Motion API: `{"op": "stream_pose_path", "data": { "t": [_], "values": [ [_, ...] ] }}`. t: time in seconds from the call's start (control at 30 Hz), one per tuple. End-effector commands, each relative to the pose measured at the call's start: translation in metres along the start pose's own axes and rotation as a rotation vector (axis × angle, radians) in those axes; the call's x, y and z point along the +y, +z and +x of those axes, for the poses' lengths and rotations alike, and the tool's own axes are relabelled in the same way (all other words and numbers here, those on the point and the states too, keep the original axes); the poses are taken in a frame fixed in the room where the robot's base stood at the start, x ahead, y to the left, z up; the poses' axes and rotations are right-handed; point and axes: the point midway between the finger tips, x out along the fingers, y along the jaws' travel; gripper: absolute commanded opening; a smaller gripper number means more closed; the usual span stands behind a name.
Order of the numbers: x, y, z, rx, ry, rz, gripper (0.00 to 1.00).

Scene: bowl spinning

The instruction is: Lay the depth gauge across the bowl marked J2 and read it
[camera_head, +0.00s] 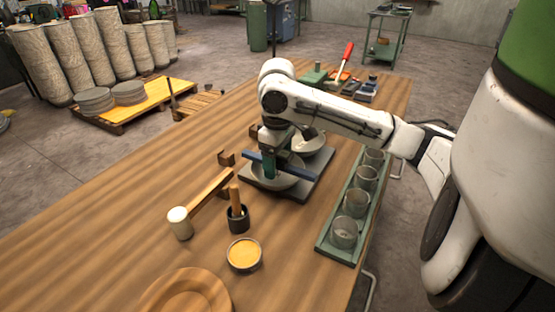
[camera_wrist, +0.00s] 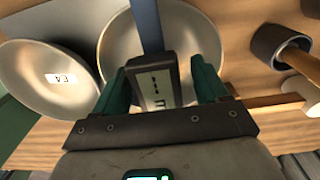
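The depth gauge has a blue beam (camera_head: 281,168) and a dark body with a display (camera_wrist: 154,84). Its beam spans the nearer metal bowl (camera_head: 288,184), which also shows in the wrist view (camera_wrist: 195,38); I cannot tell whether it rests on the rim. No label shows on this bowl. A second bowl (camera_wrist: 40,90) beside it carries a white label whose characters I cannot read surely. My gripper (camera_wrist: 160,62) is over the nearer bowl, its green fingers either side of the gauge body. A gap seems to show at the right finger; grip is unclear.
Both bowls stand on a dark board (camera_head: 317,188). A green rack (camera_head: 325,243) of several glass jars lies at right. A mallet (camera_head: 181,222), a dark cup with a wooden handle (camera_head: 238,218) and a yellow-filled dish (camera_head: 244,254) stand nearer.

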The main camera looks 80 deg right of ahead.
Motion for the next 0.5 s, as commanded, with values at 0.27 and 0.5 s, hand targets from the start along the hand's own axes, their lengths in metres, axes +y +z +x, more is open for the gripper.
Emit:
{"op": "stream_pose_path", "data": {
  "t": [0.27,0.5],
  "values": [
    [0.0,0.0,-0.001,0.0,0.0,0.0,0.75],
    [0.0,-0.001,-0.031,0.002,0.001,-0.002,0.75]
  ]
}}
